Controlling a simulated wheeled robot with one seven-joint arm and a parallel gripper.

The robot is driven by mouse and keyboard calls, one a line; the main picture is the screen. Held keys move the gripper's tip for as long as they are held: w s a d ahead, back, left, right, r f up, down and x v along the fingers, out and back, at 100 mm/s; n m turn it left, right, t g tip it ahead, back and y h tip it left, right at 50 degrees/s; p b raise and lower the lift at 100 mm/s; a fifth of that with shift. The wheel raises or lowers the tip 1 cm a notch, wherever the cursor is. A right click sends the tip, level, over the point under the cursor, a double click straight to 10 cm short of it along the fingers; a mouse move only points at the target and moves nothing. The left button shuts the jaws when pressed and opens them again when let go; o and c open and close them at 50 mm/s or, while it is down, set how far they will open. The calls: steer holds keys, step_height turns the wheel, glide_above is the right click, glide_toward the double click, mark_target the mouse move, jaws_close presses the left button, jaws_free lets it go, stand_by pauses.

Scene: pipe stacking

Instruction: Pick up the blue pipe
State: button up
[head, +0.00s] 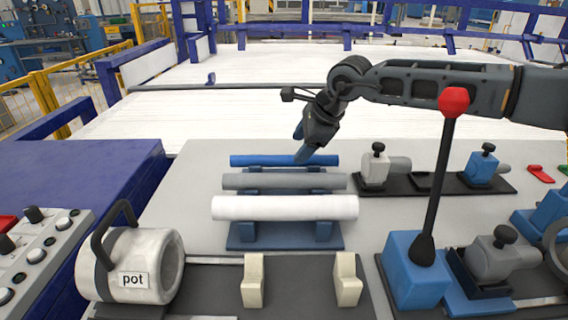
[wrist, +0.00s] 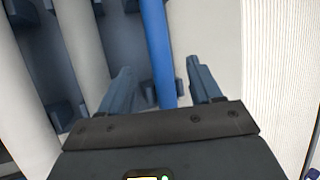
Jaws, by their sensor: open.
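The blue pipe (head: 262,160) is the thinnest and farthest of three pipes lying side by side across a dark blue rack (head: 243,236). The grey pipe (head: 240,181) lies in front of it and the thicker white pipe (head: 284,207) is nearest. My gripper (head: 303,144) is at the blue pipe's right part in the head view, pointing down. In the wrist view the blue pipe (wrist: 157,45) runs between the two open fingers of my gripper (wrist: 165,88). The fingers do not appear to touch the pipe. Their exact height relative to it is hard to tell.
A handled cylinder marked "pot" (head: 170,268) stands at front left beside two cream blocks (head: 253,280). A red-knobbed lever on a blue box (head: 412,278) stands at front right. Valve-like fixtures (head: 374,172) sit right of the rack. The white slatted surface behind is clear.

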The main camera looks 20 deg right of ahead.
mark_target(291, 157)
steer(key=x, duration=0.6)
steer(key=shift+s, duration=0.1)
steer(key=c, duration=1.2)
